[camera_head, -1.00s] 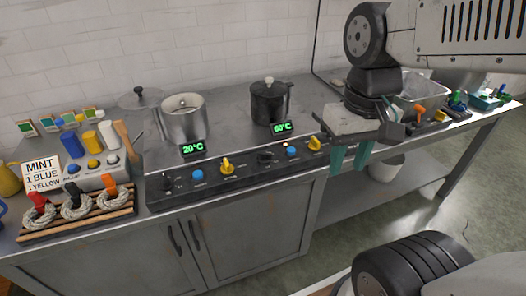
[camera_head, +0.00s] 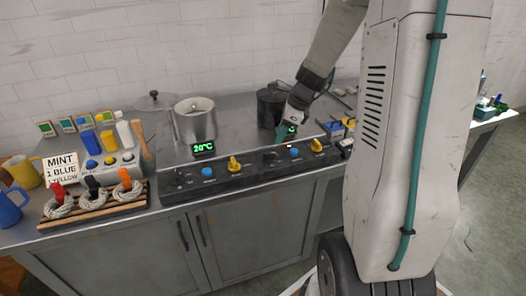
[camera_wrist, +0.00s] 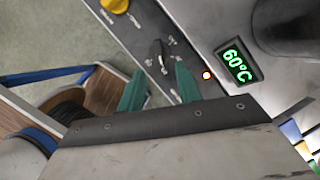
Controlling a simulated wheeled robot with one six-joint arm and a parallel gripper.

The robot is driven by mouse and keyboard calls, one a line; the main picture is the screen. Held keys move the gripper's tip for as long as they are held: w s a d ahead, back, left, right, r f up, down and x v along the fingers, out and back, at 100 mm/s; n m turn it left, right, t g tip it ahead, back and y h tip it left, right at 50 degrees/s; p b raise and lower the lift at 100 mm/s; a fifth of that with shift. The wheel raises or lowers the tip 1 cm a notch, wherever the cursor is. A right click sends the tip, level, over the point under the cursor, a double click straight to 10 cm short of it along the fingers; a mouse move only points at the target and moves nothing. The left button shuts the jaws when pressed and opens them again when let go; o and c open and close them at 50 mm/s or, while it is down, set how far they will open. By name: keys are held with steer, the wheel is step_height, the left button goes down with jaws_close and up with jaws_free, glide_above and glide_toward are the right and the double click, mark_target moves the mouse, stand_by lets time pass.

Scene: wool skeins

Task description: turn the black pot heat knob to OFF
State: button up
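The black knob (camera_head: 270,157) is on the front panel below the pot. It also shows in the wrist view (camera_wrist: 156,52), with its pale labels too small to read. My gripper (camera_head: 283,131) is above the panel, in front of the pot. In the wrist view its teal fingers (camera_wrist: 160,68) are spread, with the knob between and slightly beyond their tips. No contact is visible.
A yellow knob (camera_head: 234,163) and a blue button (camera_head: 294,152) flank the black knob. A second yellow knob (camera_head: 317,145) is farther right. A steel pot (camera_head: 195,120) stands left, its display reading 20°C. Skeins lie on a wooden rack (camera_head: 97,208).

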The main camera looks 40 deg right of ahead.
mark_target(270, 152)
steer(key=x, duration=0.8)
steer(key=shift+s, duration=0.1)
jaws_close()
